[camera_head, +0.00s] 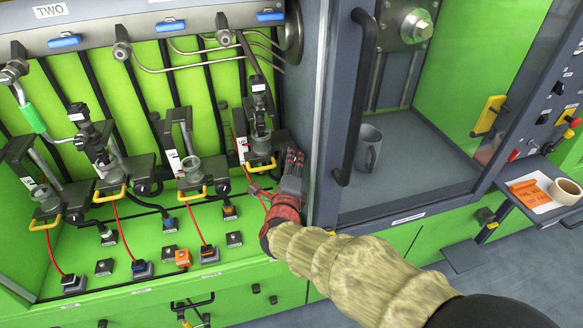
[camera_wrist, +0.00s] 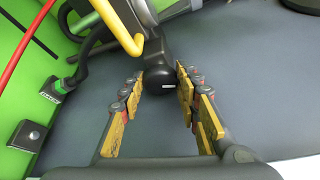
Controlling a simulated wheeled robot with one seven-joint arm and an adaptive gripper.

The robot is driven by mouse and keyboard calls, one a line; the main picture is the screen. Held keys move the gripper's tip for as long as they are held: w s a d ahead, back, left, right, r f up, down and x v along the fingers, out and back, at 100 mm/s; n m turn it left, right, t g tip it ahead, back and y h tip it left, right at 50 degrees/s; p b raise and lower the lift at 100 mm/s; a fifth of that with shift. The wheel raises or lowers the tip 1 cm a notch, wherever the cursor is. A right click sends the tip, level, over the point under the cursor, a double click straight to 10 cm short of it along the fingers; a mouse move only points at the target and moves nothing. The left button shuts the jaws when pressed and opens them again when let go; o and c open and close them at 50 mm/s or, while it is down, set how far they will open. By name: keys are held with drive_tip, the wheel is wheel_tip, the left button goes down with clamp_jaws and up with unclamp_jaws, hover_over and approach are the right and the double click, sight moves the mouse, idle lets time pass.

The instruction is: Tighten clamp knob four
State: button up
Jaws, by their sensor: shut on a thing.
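Several injector clamps with yellow handles stand in a row on the green bench. The rightmost clamp (camera_head: 262,148) is beside my gripper (camera_head: 290,172), which reaches in from the lower right. In the wrist view, a dark round knob (camera_wrist: 158,82) sits between the fingertips of my gripper (camera_wrist: 162,78), and the fingers are closed on it from both sides. The clamp's yellow handle (camera_wrist: 120,28) is just above and left of the knob. In the head view the knob is hidden behind my gripper, and I cannot read a number on it.
A grey frame post with a black door handle (camera_head: 356,95) stands close to the right of my gripper. A grey mug (camera_head: 366,148) is in the cabinet behind it. Red cables and small connectors lie on the bench left. A side shelf holds a tape roll (camera_head: 564,191).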

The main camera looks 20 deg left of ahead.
drive_tip(key=shift+m, duration=0.3)
idle(0.4)
drive_tip(key=o, duration=0.9)
drive_tip(key=v, duration=1.2)
drive_tip(key=shift+r, duration=0.2)
drive_tip(key=shift+d, duration=0.1)
